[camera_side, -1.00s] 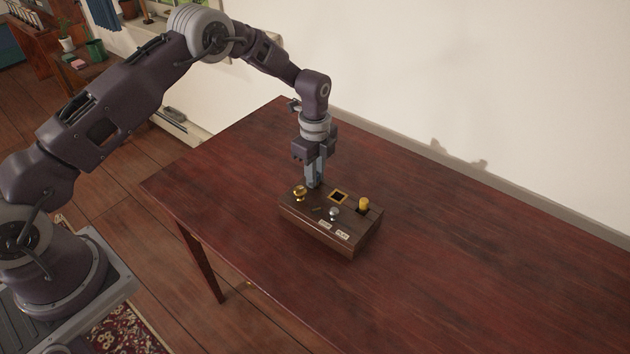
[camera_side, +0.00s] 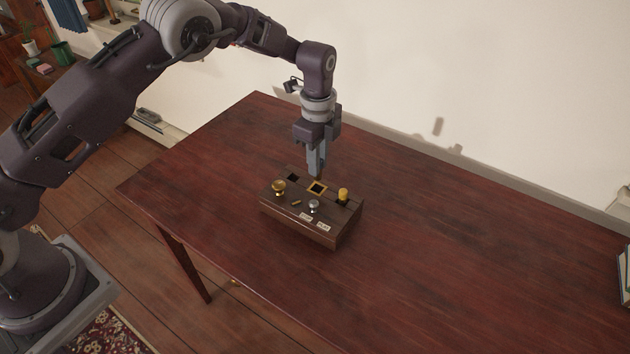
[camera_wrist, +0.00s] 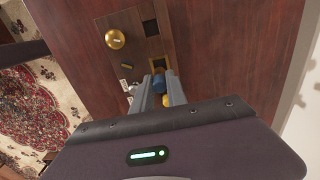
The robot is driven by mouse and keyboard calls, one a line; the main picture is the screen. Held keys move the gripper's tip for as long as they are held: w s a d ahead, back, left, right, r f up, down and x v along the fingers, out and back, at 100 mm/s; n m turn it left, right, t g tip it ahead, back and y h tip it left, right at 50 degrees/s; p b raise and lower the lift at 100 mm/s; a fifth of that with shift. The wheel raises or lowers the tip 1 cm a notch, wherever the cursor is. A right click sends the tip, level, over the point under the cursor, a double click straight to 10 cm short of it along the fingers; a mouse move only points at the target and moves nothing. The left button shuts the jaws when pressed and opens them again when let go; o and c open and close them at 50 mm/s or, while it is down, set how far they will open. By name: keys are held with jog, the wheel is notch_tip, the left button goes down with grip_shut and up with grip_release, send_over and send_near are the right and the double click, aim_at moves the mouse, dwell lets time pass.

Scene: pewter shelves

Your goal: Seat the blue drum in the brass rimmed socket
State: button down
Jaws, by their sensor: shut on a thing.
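My gripper (camera_side: 317,174) is shut on the blue drum (camera_wrist: 159,84), which shows between the fingers in the wrist view. The brass rimmed socket (camera_side: 317,188) is a dark square opening with a brass edge in the top of a brown wooden block (camera_side: 300,225). My fingertips are just above and behind this socket in the side view. In the wrist view the socket (camera_wrist: 158,62) is partly visible just beyond the drum. I cannot tell whether the drum touches the rim.
A brass knob (camera_side: 279,187), a silver knob (camera_side: 314,206) and labels sit nearer the front. The red-brown table (camera_side: 430,250) around the block is clear.

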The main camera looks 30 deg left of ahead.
aim_at(318, 178)
notch_tip(318, 178, down, 6)
jog(key=shift+r, duration=0.15)
jog(key=c, duration=1.3)
grip_release()
